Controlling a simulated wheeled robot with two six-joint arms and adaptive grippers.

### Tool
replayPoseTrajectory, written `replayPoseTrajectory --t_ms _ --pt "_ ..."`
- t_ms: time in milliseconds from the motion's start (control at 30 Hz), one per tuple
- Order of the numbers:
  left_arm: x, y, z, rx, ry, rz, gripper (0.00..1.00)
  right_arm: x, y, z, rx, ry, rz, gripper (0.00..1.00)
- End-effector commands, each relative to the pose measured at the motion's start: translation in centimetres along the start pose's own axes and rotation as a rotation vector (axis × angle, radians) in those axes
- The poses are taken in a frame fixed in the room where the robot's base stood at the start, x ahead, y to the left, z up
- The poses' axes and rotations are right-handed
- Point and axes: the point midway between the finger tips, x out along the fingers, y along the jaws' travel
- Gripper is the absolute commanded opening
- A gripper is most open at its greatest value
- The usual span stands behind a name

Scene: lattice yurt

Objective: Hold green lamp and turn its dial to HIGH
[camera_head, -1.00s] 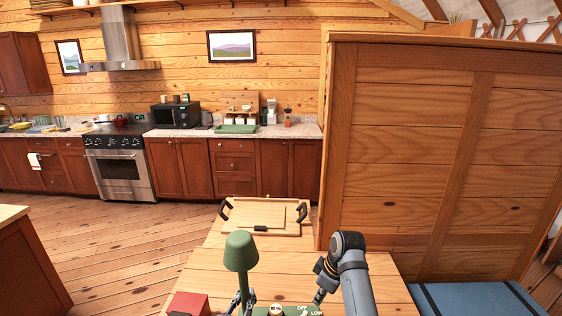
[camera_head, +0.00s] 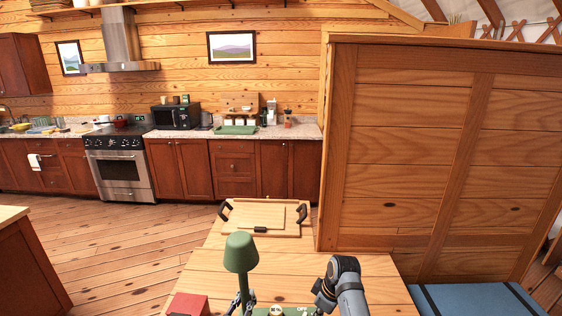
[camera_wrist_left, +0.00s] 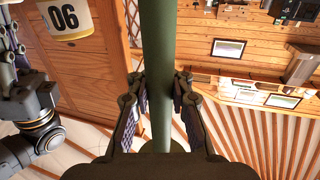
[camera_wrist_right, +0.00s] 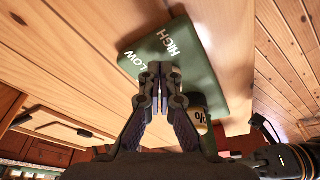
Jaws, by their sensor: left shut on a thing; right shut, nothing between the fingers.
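The green lamp (camera_head: 241,253) stands upright at the near edge of the wooden table, its base mostly cut off below. My left gripper (camera_head: 240,303) is shut on the lamp's stem; the left wrist view shows the fingers on both sides of the green stem (camera_wrist_left: 157,60). In the right wrist view the green base (camera_wrist_right: 205,62) carries the words LOW and HIGH. My right gripper (camera_wrist_right: 160,70) is shut and empty in front of the base, covering part of it.
A wooden tray (camera_head: 262,214) with dark handles lies at the table's far end. A red box (camera_head: 186,304) sits left of the lamp. A tall wooden partition (camera_head: 440,150) stands close on the right. The table between lamp and tray is clear.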

Motion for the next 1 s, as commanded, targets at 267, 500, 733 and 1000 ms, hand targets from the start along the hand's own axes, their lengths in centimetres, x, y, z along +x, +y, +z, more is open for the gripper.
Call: replayPoseTrajectory --t_ms 267,500,733,1000 --pt "-0.04 0.00 0.13 0.000 -0.002 0.000 0.00 0.02 -0.07 -0.15 0.000 0.000 0.000 0.00" --pt "-0.03 0.00 0.12 0.000 -0.002 0.000 0.00 0.08 -0.19 -0.41 0.000 0.000 0.000 0.00" --pt "-0.03 0.00 0.12 0.000 -0.002 0.000 0.00 0.14 -0.30 -0.64 0.000 0.000 0.000 0.00" --pt "-0.03 0.00 0.12 0.000 -0.002 0.000 0.00 0.22 -0.44 -0.92 0.000 0.000 0.000 0.00"
